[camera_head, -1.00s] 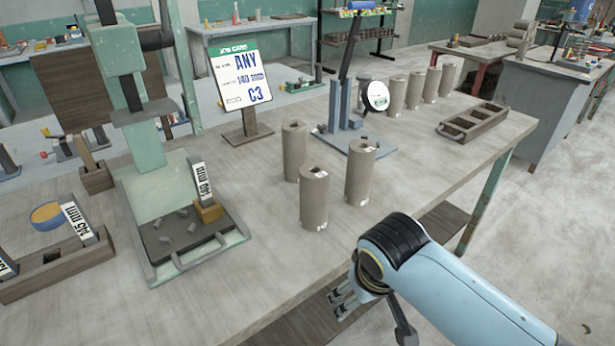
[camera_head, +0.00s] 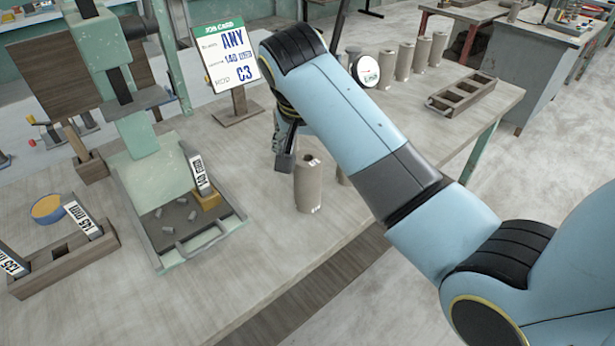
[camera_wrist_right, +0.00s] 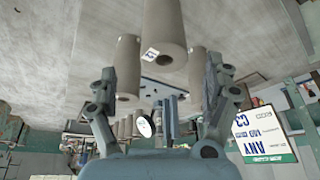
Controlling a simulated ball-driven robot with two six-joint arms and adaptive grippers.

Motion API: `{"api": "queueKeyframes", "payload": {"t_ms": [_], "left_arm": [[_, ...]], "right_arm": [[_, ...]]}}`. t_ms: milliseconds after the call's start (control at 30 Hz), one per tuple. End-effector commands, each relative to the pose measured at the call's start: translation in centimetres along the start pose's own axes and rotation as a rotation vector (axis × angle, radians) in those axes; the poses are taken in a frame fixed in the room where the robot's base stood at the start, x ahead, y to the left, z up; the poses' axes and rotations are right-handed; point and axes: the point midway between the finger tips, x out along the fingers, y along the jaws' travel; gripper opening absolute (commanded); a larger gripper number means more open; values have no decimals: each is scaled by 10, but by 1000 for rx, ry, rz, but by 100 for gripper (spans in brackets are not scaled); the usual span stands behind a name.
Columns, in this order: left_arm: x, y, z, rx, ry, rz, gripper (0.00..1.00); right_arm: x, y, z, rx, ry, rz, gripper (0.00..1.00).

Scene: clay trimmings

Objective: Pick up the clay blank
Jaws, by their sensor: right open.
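The front clay blank (camera_head: 308,187) stands on the table, close to my right gripper (camera_head: 284,152). A sliver of another blank (camera_head: 343,174) shows beside my right arm, which hides most of it. In the wrist view, upside down, three blanks hang from the top: a near one (camera_wrist_right: 166,35), one at left (camera_wrist_right: 127,68) and one at right (camera_wrist_right: 197,68). My right gripper (camera_wrist_right: 160,92) has its fingers spread wide with nothing held between them. My left gripper is out of view.
A job card (camera_head: 232,58) stands behind the gripper. A green press with a tray (camera_head: 165,262) of scraps and a 140 mm block (camera_head: 203,185) is at left. More blanks (camera_head: 404,60) and a slotted wooden rack (camera_head: 461,96) are at the back right.

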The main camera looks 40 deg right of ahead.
Motion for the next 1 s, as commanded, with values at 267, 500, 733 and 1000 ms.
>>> {"api": "queueKeyframes", "payload": {"t_ms": [267,500,733,1000], "left_arm": [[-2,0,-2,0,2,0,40],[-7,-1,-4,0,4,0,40],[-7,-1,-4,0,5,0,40],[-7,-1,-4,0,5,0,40]], "right_arm": [[28,-1,2,-2,-1,-1,84],[64,-5,10,-3,0,0,84],[75,-5,10,-1,1,-3,84],[75,-5,10,-2,1,-3,63]]}}
